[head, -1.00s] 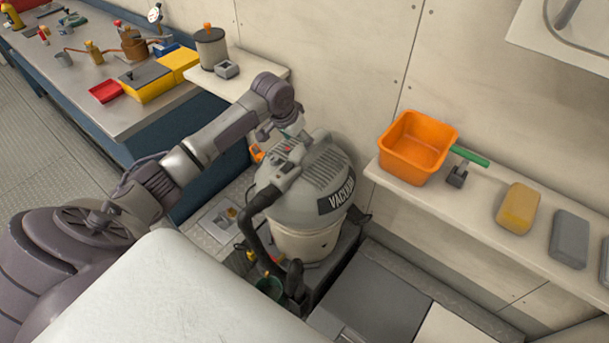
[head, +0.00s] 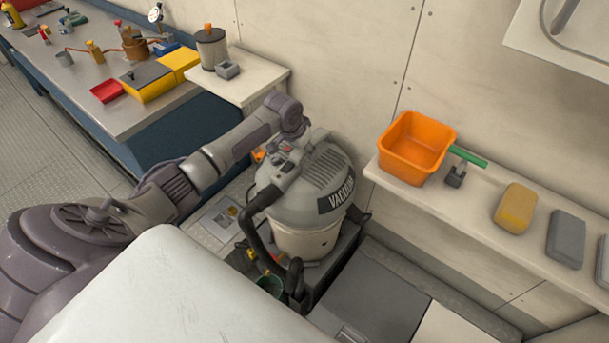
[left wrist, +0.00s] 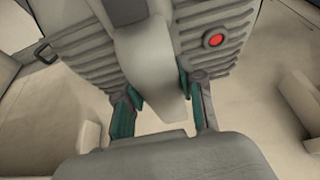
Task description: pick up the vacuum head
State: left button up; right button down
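The vacuum head (head: 325,168) is the grey, ribbed domed top marked "VACUUM". It sits on a pale drum (head: 308,242) below the wall shelf. In the left wrist view its ribbed housing (left wrist: 95,45) fills the top, with a red button on the right and a grey handle (left wrist: 148,60) running down the middle. My left gripper (left wrist: 163,92) is over the vacuum head, its teal-padded fingers apart on either side of the handle's lower end. I cannot tell whether they touch it. In the head view my wrist hides most of the gripper. My right gripper is not in view.
A black hose (head: 252,220) loops down the vacuum's front left. A shelf (head: 440,205) on the right holds an orange tub (head: 414,150), a green-handled tool and sponges. A workbench (head: 130,115) with tools stands left, with a small white ledge (head: 262,84) beside it.

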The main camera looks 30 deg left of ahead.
pick_arm(q)
grip_shut()
jog(key=shift+w+r, duration=0.2)
jog(key=shift+r, duration=0.05)
